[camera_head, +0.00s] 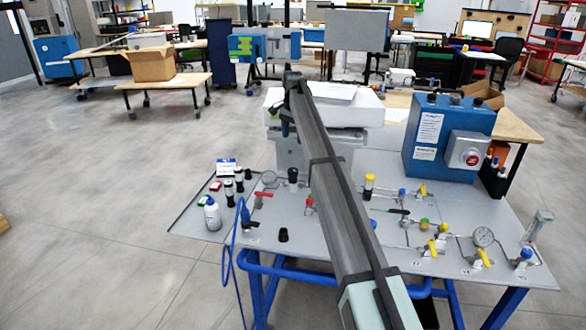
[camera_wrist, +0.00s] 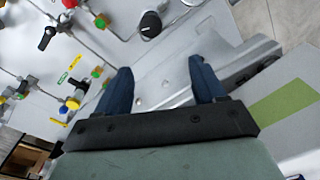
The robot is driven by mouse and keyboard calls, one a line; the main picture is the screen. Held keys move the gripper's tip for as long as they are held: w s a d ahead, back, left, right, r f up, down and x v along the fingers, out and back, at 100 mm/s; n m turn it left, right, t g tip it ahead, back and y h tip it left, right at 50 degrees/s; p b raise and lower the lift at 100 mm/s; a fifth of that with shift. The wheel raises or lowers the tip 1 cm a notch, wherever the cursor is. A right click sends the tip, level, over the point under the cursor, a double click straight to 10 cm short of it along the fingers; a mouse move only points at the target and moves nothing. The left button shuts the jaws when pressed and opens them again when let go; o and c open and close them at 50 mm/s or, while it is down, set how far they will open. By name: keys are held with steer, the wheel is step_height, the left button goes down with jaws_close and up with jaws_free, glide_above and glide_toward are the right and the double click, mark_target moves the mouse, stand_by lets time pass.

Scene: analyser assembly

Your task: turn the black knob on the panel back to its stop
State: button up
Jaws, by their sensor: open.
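The black knob (camera_wrist: 150,22) shows at the top middle of the wrist view, round with a pale rim, on the light grey panel (camera_wrist: 105,45). My gripper (camera_wrist: 160,65) has its two dark blue fingers spread, with nothing between them. The knob lies beyond the fingertips in that view, and the fingers do not touch it. In the head view the panel (camera_head: 350,262) is the grey top of a blue-framed stand, and my arm crosses it. I cannot tell for certain which black part there is this knob.
A black lever (camera_wrist: 46,38) and a yellow-tagged valve (camera_wrist: 75,98) stand left of the fingers in the wrist view. In the head view, a blue box (camera_head: 450,140) stands at the back right, a gauge (camera_head: 483,237) at the right, and a white bottle (camera_head: 212,215) at the left.

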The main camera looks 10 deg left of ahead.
mark_target(293, 169)
steer(key=shift+m+g, duration=0.3)
steer(key=shift+m, duration=0.5)
steer(key=f, duration=0.4)
steer(key=s+f, duration=0.1)
steer(key=f, duration=0.9)
steer(key=shift+s+d, duration=0.1)
steer(key=shift+s, duration=0.1)
steer(key=c, duration=1.1)
